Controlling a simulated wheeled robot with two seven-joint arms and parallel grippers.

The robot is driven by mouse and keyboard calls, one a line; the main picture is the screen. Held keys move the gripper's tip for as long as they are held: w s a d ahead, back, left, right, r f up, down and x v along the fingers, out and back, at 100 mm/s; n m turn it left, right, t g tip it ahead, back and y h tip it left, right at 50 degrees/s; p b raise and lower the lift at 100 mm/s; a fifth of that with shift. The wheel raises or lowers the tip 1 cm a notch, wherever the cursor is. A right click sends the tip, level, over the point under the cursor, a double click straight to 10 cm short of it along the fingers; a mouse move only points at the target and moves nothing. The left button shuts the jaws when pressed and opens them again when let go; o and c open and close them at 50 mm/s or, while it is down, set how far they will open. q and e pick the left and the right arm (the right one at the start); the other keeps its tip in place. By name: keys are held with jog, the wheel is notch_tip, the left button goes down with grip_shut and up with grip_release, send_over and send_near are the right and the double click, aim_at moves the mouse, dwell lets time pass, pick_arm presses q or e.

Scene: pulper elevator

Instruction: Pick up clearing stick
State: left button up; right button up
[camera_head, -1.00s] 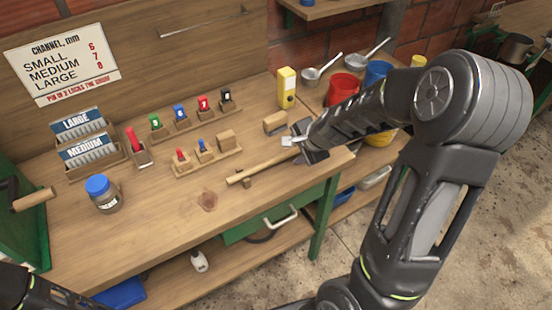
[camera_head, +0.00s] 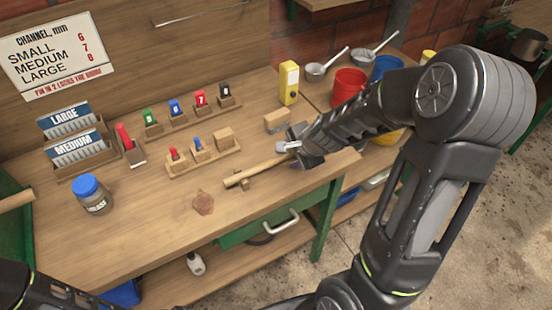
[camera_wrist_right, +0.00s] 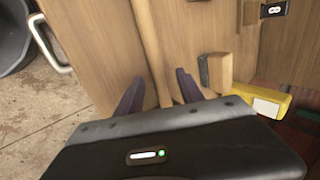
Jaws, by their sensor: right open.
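The clearing stick (camera_head: 257,171) is a long pale wooden rod lying on the workbench (camera_head: 150,235), with a small wooden piece under it. Its right part is hidden by my right gripper (camera_head: 294,150). In the right wrist view the stick (camera_wrist_right: 148,40) runs between the two dark, spread fingers of the right gripper (camera_wrist_right: 158,90). The fingers stand on either side of it with gaps visible, so the gripper is open and not clamped on it. Part of my left arm shows at the lower left of the head view; its gripper is not visible.
A wooden block (camera_head: 277,121) and a yellow box (camera_head: 289,83) stand just behind the right gripper. Racks of coloured pieces (camera_head: 203,152) and a blue-lidded jar (camera_head: 92,196) are to the left. A red cup (camera_head: 348,88) is behind the arm. The front bench edge is clear.

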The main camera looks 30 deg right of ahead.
dwell(0.4)
grip_shut()
dwell(0.4)
